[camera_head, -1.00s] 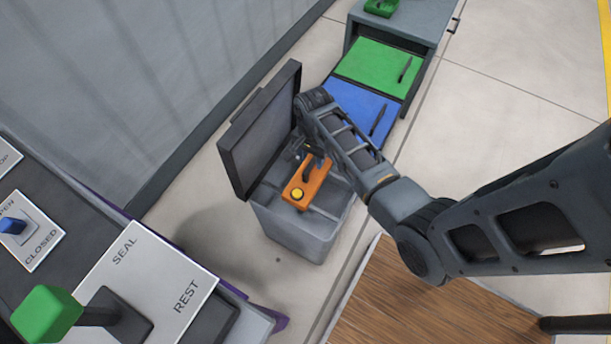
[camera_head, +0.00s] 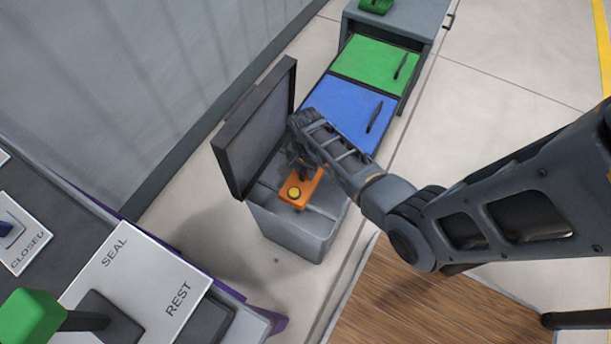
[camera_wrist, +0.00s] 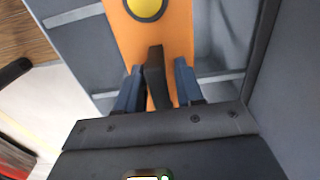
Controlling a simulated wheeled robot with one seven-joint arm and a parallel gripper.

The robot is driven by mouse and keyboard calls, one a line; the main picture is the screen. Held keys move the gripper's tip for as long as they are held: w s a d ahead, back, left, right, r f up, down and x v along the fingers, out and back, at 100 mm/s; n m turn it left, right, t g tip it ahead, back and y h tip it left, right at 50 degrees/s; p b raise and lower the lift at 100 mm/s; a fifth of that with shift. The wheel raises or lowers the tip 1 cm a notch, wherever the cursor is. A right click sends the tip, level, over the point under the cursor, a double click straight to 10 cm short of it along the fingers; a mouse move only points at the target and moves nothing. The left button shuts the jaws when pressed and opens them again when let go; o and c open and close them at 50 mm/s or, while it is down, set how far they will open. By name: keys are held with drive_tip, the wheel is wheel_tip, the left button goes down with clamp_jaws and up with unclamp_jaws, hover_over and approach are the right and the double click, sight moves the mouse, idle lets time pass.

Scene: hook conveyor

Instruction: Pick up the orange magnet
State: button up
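The orange magnet (camera_head: 294,199) is a flat orange block with a round yellow button on top. It sits in the open grey box in the head view. In the wrist view the orange magnet (camera_wrist: 120,35) shows its button at the top edge and a dark upright handle (camera_wrist: 155,75). My gripper (camera_wrist: 158,82) is over the magnet, with one blue-grey finger on each side of the handle. Narrow gaps show between fingers and handle, so it looks open. In the head view my gripper (camera_head: 301,160) partly covers the magnet's far end.
The grey box (camera_head: 290,238) has its dark lid (camera_head: 255,125) raised on the left. Blue (camera_head: 345,108) and green (camera_head: 372,62) panels lie behind it. A control panel (camera_head: 140,285) with levers is at lower left. A wooden surface (camera_head: 420,305) is at lower right.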

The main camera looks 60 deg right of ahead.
clamp_jaws()
idle(0.9)
drive_tip(key=shift+r, duration=0.1)
